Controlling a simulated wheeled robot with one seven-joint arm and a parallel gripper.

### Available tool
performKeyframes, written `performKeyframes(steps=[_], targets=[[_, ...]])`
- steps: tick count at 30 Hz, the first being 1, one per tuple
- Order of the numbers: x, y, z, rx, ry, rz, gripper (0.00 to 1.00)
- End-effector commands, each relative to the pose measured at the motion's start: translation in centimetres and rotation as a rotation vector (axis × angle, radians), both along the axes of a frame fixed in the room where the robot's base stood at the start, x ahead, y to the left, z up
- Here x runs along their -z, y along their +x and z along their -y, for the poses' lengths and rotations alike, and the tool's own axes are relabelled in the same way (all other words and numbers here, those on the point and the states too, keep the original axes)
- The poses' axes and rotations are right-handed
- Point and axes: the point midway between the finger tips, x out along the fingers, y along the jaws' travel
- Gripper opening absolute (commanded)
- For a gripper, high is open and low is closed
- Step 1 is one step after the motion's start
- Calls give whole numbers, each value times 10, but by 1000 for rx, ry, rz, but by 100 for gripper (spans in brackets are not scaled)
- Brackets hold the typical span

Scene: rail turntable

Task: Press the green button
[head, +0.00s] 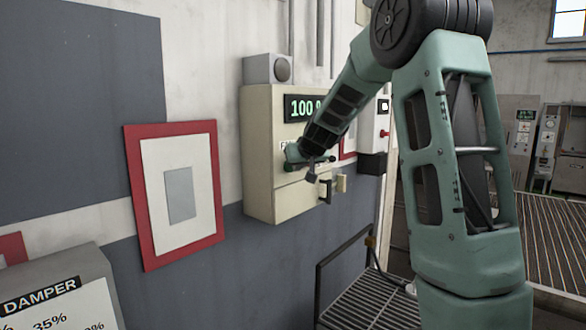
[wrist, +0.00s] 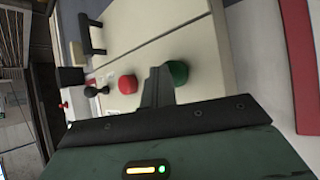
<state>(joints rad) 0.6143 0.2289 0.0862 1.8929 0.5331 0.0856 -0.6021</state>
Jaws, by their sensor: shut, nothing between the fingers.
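The green button (wrist: 177,72) is a round green knob on the cream control box (head: 259,150). In the wrist view it shows just right of my fingers, which overlap its left edge; I cannot tell whether they touch it. My gripper (wrist: 159,75) is shut and empty, pointing at the box's face. In the head view my gripper is in front of the box below the display, and the green button cannot be made out there. A red button (wrist: 128,84) lies left of my fingers in the wrist view, with a black knob (wrist: 92,91) further left.
The display (head: 300,107) reads 100, with its right end covered by my arm. A dark handle (head: 325,190) sticks out low on the box. A red-framed board (head: 136,200) hangs to the left. A railing (head: 345,250) stands below right.

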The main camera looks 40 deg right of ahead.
Motion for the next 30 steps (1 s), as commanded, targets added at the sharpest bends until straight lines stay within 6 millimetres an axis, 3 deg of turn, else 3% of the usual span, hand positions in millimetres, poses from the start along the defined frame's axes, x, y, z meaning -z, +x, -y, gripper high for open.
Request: performKeyframes(steps=[12,23,30], targets=[[2,-16,1,1,0,1,0],[1,-18,1,1,0,0,0],[5,-35,3,2,-2,1,0]])
